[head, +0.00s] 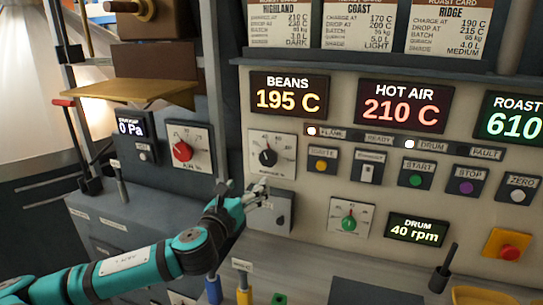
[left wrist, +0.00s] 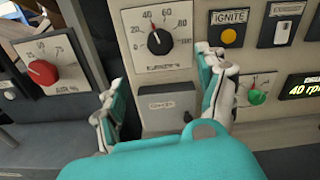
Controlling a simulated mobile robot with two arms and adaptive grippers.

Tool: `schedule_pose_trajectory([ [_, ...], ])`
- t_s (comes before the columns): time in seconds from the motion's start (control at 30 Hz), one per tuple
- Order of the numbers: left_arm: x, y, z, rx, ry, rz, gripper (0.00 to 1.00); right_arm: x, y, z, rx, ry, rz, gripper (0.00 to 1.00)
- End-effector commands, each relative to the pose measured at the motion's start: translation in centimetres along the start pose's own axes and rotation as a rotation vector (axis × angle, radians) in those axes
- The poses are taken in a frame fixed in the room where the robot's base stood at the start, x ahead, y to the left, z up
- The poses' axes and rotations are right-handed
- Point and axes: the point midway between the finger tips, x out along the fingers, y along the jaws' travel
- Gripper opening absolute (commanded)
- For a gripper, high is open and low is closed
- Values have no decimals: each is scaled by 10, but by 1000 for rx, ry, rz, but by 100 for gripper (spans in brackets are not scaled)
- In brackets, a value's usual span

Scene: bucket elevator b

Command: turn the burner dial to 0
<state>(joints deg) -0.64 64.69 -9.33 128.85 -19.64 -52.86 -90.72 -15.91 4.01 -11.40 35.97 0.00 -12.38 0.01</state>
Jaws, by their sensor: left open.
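The burner dial (head: 267,157) is a black knob on a white scale plate, on the panel below the "BEANS 195 C" display. It also shows in the left wrist view (left wrist: 160,41), where its pointer tips up and slightly left, near the 40 mark. My left gripper (head: 250,190) is open and empty, just below the dial and apart from it in the head view. In the left wrist view its two fingers (left wrist: 165,88) stand wide apart, with the dial beyond and above them. My right gripper is not in view.
A grey box (head: 283,213) sits right below the burner dial, partly behind my fingers. A red air dial (head: 182,151) is on the left panel. A green dial (head: 349,222) is at lower right. An ignite button (head: 321,164) and a switch (head: 368,170) are right of the burner dial.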

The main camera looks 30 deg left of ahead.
Motion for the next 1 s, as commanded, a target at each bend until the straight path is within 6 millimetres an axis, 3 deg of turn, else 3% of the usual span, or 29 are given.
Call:
schedule_pose_trajectory([
  [0.2, 41, 0, 4, -9, -1, 5, 74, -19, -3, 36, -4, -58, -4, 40],
  [0.3, 63, -1, 4, -9, -1, 3, 74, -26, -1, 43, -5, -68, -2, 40],
  [0.7, 142, -1, 2, -8, 1, 1, 74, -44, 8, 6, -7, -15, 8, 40],
  [1.0, 164, -1, -1, -5, 2, -1, 74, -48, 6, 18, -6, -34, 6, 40],
])
